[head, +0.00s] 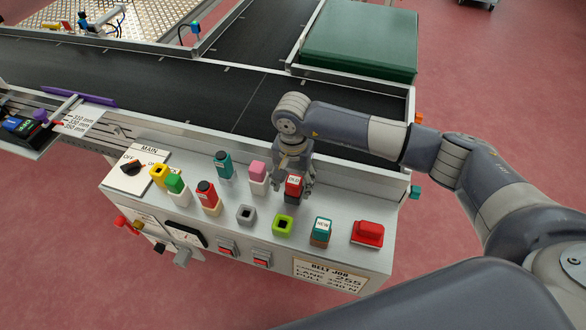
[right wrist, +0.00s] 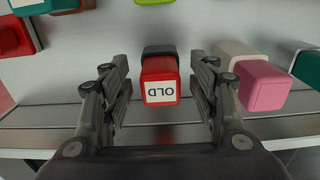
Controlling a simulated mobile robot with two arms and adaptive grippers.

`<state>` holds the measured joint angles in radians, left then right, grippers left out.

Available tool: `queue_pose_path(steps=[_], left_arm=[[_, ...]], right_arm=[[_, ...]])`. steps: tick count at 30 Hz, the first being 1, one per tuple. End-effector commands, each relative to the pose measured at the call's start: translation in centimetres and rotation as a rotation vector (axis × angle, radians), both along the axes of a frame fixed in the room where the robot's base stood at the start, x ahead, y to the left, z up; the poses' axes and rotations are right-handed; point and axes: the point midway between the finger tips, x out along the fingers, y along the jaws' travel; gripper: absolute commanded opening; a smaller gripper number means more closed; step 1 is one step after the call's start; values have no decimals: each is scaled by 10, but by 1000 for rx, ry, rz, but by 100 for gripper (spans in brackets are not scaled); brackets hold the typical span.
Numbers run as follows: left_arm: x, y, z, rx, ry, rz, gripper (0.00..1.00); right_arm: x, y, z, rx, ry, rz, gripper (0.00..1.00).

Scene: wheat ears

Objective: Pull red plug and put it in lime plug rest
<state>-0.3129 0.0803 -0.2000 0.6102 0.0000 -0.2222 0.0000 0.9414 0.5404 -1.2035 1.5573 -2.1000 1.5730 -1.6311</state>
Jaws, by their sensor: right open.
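In the right wrist view the red plug (right wrist: 160,88) is centred between the fingers. My right gripper (head: 295,185) is open, with one finger on each side of the plug and visible gaps to both. The lime plug rest (head: 283,226), a square frame with a dark opening, is empty and in front of the red plug. A lime edge (right wrist: 153,2) shows at the top of the right wrist view. My left gripper is out of view.
A pink plug (head: 258,170) stands close left of the red one. A grey rest (head: 246,215) is left of the lime one. A teal plug labelled NEW (head: 321,231) and a red button (head: 367,232) are to the right. The conveyor (head: 225,95) runs behind.

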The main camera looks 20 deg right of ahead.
Motion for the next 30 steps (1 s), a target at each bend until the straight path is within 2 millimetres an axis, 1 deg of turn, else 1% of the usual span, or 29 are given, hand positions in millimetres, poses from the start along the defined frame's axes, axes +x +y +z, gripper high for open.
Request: queue_pose_path(steps=[1,3,7,11,15,20,21,22,23,24,26,27,28,30], left_arm=[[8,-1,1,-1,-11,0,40],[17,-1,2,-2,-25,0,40],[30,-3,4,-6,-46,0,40],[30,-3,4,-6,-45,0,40],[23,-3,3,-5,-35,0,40],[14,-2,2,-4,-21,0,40],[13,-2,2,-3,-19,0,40],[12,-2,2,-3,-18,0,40],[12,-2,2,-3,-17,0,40],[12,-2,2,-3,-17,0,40],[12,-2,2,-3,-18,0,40],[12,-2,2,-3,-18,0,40],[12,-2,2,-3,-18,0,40],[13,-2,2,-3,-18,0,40]], right_arm=[[0,0,-6,1,1,-1,55],[0,0,-12,1,2,0,55],[0,0,-18,1,-1,1,55],[0,0,-20,0,-1,1,55],[0,0,-19,1,-1,1,55],[0,0,-19,1,-1,0,19],[0,0,-19,1,-1,0,10],[0,0,-19,1,-1,0,6],[0,0,-19,2,-1,0,6],[0,0,-19,2,-1,0,29],[0,0,-19,2,-1,0,15],[0,0,-19,2,-1,0,6],[0,0,-19,2,-1,0,0],[0,0,-19,1,-2,0,0]])
